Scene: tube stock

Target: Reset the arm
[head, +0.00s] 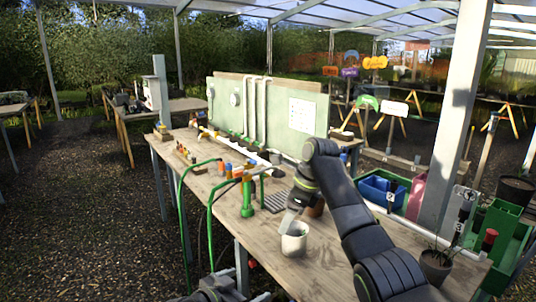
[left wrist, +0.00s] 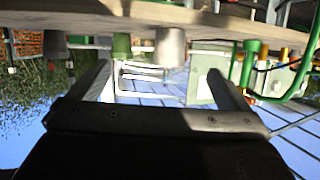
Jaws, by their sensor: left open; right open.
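My right arm reaches in from the right in the head view. Its gripper (head: 291,218) points down at a whitish pot (head: 294,243) on the wooden table (head: 220,215). The fingertips overlap the pot's rim in the picture; I cannot tell whether they touch it. My left gripper (head: 225,289) is low at the bottom edge of the head view, in front of the table's near edge and partly cut off. In the left wrist view my left gripper (left wrist: 165,85) has its two fingers spread wide with nothing between them.
A green hose fitting (head: 248,198) stands on the table, with green hoses hanging over the edge. A pale board (head: 265,112) with white pipes stands behind. A dark plant pot (head: 436,267) and a blue bin (head: 383,190) are at the right.

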